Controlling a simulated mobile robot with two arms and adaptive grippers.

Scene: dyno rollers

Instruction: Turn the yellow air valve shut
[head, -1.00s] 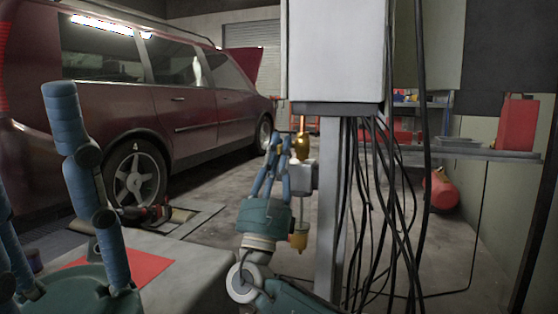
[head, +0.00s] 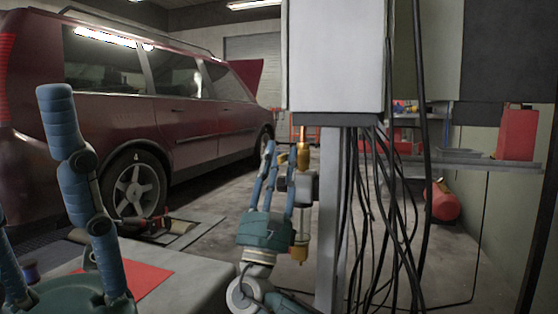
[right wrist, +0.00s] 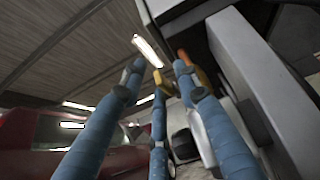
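The yellow air valve seems to be the brass-yellow fitting (head: 303,155) on the upright pipe beside the grey post, under the white cabinet. A second yellow part (head: 299,252) sits lower on the same pipe. My right gripper (head: 280,155) stands upright just left of the pipe, fingers pointing up and spread. In the right wrist view its three blue fingers (right wrist: 160,75) are apart, with yellow (right wrist: 203,77) beside the right fingertip; I cannot tell whether they touch. My left gripper (head: 35,165) is close at the left, fingers wide apart and empty.
The white cabinet (head: 336,60) on its grey post (head: 328,220) stands just right of the gripper, with black cables (head: 385,200) hanging beside it. A table with a red mat (head: 130,282) is at lower left. A dark red van (head: 190,110) stands behind.

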